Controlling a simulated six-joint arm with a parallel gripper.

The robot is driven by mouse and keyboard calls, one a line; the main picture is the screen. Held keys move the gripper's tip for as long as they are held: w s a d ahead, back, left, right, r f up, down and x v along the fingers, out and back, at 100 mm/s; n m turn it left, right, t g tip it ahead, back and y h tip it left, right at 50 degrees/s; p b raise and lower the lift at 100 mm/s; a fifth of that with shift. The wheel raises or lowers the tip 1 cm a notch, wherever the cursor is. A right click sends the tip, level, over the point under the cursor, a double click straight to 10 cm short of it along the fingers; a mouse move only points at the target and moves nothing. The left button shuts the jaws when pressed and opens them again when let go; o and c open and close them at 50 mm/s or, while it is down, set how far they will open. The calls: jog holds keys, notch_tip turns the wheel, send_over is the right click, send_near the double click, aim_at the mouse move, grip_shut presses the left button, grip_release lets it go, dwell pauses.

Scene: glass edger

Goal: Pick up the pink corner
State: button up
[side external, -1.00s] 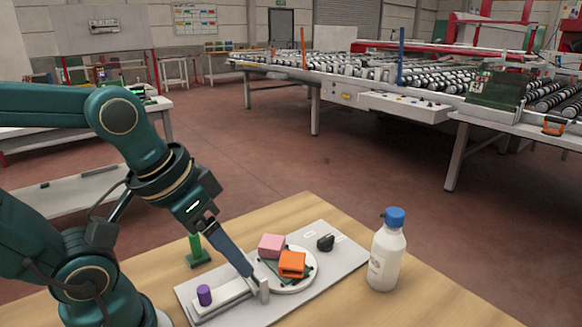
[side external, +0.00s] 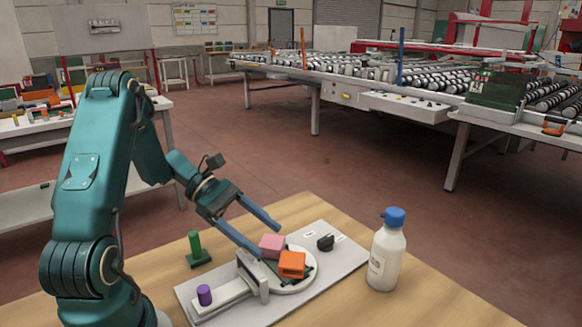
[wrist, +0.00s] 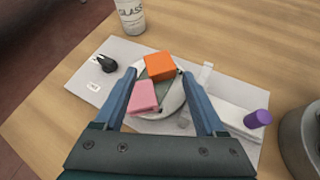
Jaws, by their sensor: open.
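The pink corner (side external: 271,246) is a small pink block on the round white plate (side external: 304,281), touching or very near the orange block (side external: 292,264). In the wrist view the pink corner (wrist: 143,96) lies between my fingers, closer to the left one, with the orange block (wrist: 160,66) beyond it. My gripper (side external: 269,240) is open and empty, its two blue fingers spread on either side of the pink corner. In the wrist view my gripper (wrist: 159,85) shows both fingers apart. The exact height of the fingertips above the plate is unclear.
A grey board (side external: 338,252) carries the plate, a black knob (side external: 325,242) and a slide with a purple knob (side external: 204,295). A white bottle with a blue cap (side external: 387,255) stands right of the board. A green post (side external: 197,249) stands left. The wooden table (side external: 420,300) is clear at front right.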

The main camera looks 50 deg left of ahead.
aim_at(275, 242)
jog(key=a+n+t, duration=0.1)
jog(key=a+f+n, duration=0.1)
jog(key=a+f+n+t, duration=0.1)
jog(key=shift+w+a+f+n+t, duration=0.15)
jog(key=shift+w+a+n+t, duration=0.15)
jog(key=shift+a+n, duration=0.1)
jog(key=shift+x, duration=2.45)
grip_shut()
